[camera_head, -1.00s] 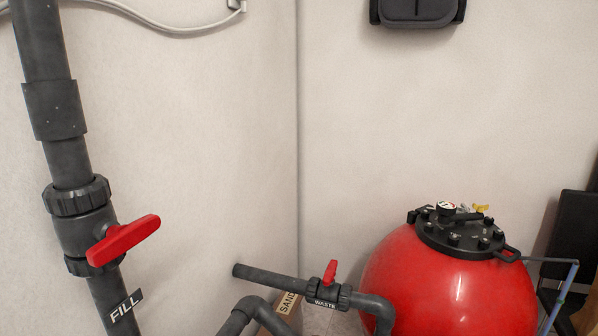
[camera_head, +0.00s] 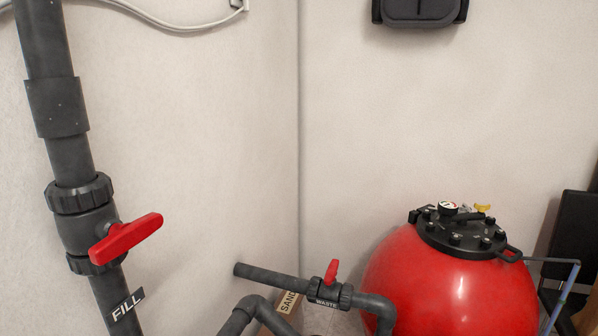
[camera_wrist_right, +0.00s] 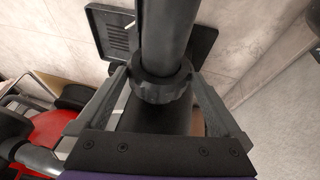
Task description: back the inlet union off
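In the right wrist view a ribbed dark union nut (camera_wrist_right: 162,92) sits around a grey pipe (camera_wrist_right: 167,35). My right gripper (camera_wrist_right: 161,76) has one finger on each side of this nut. The fingers run close to its edges; whether they press on it or stand just clear, I cannot tell. No label shows on this nut, and neither gripper shows in the head view. My left gripper is in neither current view.
In the head view a FILL valve (camera_head: 91,237) with a red handle is on the upright pipe at left. A WASTE valve (camera_head: 329,289) is low in the middle. A red filter tank (camera_head: 440,285) with a black lid (camera_head: 461,232) stands at right.

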